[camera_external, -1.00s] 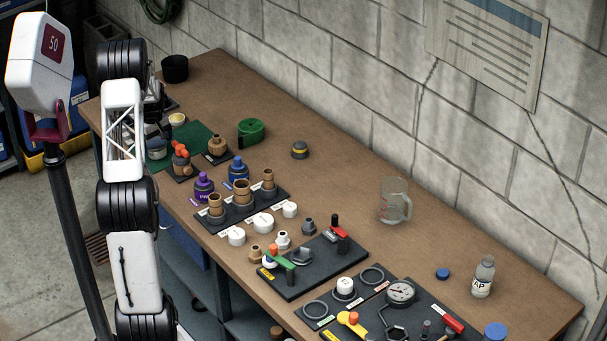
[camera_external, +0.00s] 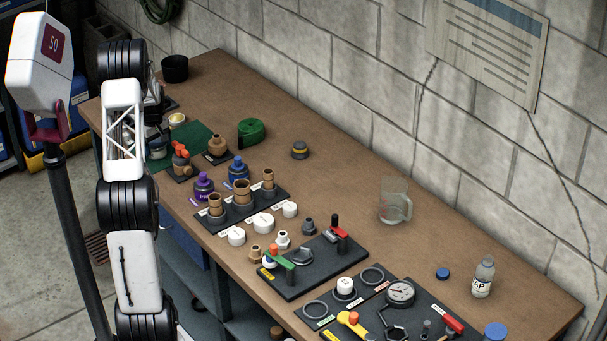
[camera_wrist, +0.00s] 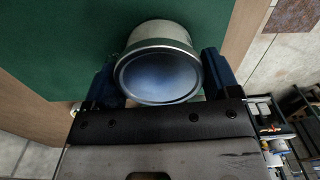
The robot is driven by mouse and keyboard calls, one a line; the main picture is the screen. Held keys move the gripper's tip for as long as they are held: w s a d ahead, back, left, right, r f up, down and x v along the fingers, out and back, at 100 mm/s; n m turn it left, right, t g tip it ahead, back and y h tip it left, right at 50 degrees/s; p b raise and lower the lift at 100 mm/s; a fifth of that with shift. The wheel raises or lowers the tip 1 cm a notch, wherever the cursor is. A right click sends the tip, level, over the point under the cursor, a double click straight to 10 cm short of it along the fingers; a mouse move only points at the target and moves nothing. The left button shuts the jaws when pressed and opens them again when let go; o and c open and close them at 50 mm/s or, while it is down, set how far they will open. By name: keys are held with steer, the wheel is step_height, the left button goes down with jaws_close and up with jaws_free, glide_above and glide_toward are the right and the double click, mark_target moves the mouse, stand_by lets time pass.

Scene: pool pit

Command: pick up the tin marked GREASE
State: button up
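A round metal tin (camera_wrist: 158,75) with a pale wall and a shiny bluish end sits between the fingers in the wrist view, against the green mat (camera_wrist: 60,45). No marking on it is readable. My gripper (camera_wrist: 160,75) has one dark blue finger close on each side of it; whether they press on it cannot be told. In the external view my arm hides the gripper. There, a tin (camera_external: 156,148) partly shows beside my arm, and a small tin with a yellowish top (camera_external: 177,120) stands near the mat's back corner. I cannot tell which is marked GREASE.
Purple (camera_external: 203,187) and blue (camera_external: 238,168) bottles are nearer the front. A black cup (camera_external: 175,68) stands at the far end. The bench's back middle is mostly clear.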

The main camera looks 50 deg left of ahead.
mark_target(161, 143)
steer(key=shift+r, duration=0.1)
steer(key=shift+c, duration=0.3)
steer(key=shift+r, duration=4.9)
